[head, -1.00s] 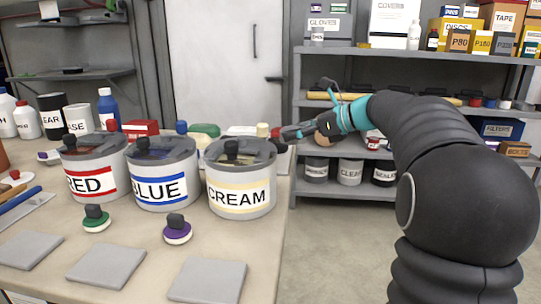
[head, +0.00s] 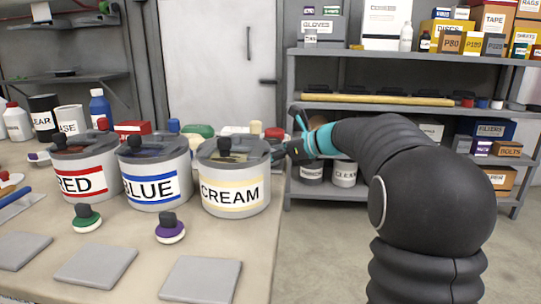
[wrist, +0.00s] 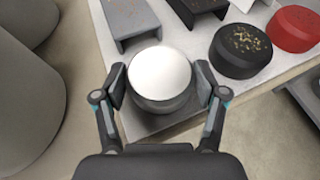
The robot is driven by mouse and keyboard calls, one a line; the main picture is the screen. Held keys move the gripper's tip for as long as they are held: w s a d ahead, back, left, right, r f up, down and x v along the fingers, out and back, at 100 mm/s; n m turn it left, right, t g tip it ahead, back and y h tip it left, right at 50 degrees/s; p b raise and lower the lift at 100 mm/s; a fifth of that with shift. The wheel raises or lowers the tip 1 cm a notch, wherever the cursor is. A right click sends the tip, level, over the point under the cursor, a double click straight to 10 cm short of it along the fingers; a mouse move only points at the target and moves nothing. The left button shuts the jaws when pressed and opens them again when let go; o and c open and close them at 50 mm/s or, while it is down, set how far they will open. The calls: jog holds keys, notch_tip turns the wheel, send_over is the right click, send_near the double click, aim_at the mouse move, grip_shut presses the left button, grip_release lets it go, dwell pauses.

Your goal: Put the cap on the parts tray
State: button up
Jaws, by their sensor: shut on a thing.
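My gripper (wrist: 160,92) is shut on a round cap (wrist: 160,72) with a white top and a dark grey side, one finger on each side of it. The cap is over the near edge of a flat grey tray (wrist: 181,123), which looks like the parts tray; whether it touches the tray I cannot tell. In the head view my gripper (head: 284,152) is low at the bench's right edge, just right of the CREAM pot (head: 233,196). The held cap is not clear there.
Large grey rounded surfaces (wrist: 28,100) stand close on the left of the wrist view. BLUE (head: 154,190) and RED (head: 83,185) pots line the bench.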

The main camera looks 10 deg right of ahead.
jog(key=shift+f, duration=0.1)
jog(key=o, duration=1.2)
jog(key=shift+s+d+r, duration=0.1)
jog(key=shift+d+r, duration=0.1)
jog(key=shift+r, duration=0.05)
jog(key=v, duration=1.1)
jog(key=shift+s+d+r+p, duration=0.15)
jog(key=shift+s+p, duration=0.05)
jog(key=shift+p, duration=0.2)
